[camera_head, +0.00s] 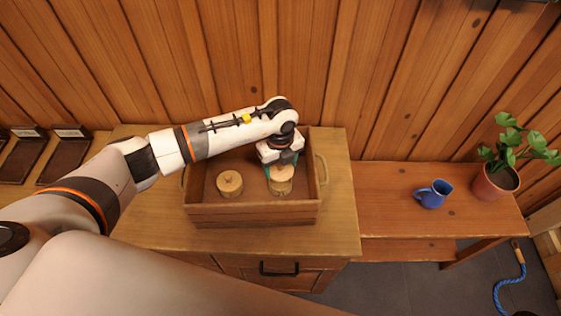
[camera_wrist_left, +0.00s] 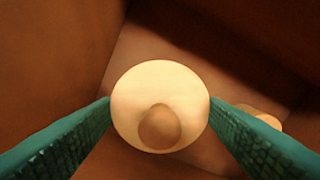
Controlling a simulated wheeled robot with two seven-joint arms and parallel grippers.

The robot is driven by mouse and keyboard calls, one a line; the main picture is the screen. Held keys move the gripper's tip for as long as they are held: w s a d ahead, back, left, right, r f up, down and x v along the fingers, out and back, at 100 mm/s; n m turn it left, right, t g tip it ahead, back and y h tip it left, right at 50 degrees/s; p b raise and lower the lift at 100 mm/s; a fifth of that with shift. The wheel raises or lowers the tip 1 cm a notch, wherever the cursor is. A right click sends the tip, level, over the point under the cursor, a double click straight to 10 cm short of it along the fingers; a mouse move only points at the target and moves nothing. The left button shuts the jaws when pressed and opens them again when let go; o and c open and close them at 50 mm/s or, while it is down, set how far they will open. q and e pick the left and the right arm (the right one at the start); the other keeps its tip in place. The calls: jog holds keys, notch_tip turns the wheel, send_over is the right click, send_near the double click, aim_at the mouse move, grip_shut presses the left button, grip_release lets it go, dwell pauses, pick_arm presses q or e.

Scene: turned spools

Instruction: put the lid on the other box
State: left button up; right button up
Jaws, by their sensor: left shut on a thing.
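A wooden crate (camera_head: 250,214) holds two round, pale wooden boxes. The left box (camera_head: 230,184) stands apart from my gripper, with a small darker spot or knob on its top. My left gripper (camera_head: 282,164) reaches down into the crate at the right box (camera_head: 281,181) and partly covers its top. In the left wrist view, the teal fingers are shut on a round pale lid (camera_wrist_left: 128,108) with a brown knob (camera_wrist_left: 160,127). I cannot tell whether this lid rests on the right box or is clear of it. My right gripper is out of view.
The crate stands on a wooden cabinet (camera_head: 346,215), and its walls surround the boxes closely. A lower bench (camera_head: 392,218) at the right carries a blue jug (camera_head: 433,194) and a potted plant (camera_head: 494,182). A plank wall rises behind.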

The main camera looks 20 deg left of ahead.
aim_at(280, 166)
pick_arm(q)
jog(key=shift+f+b, duration=1.6)
jog(key=shift+f, duration=0.65)
jog(key=shift+f, duration=0.15)
jog(key=o, duration=1.2)
jog(key=shift+o, duration=0.2)
jog(key=shift+r+p, duration=0.45)
jog(key=shift+r, duration=0.35)
jog(key=shift+r+p, duration=2.65)
jog(key=shift+r, duration=0.85)
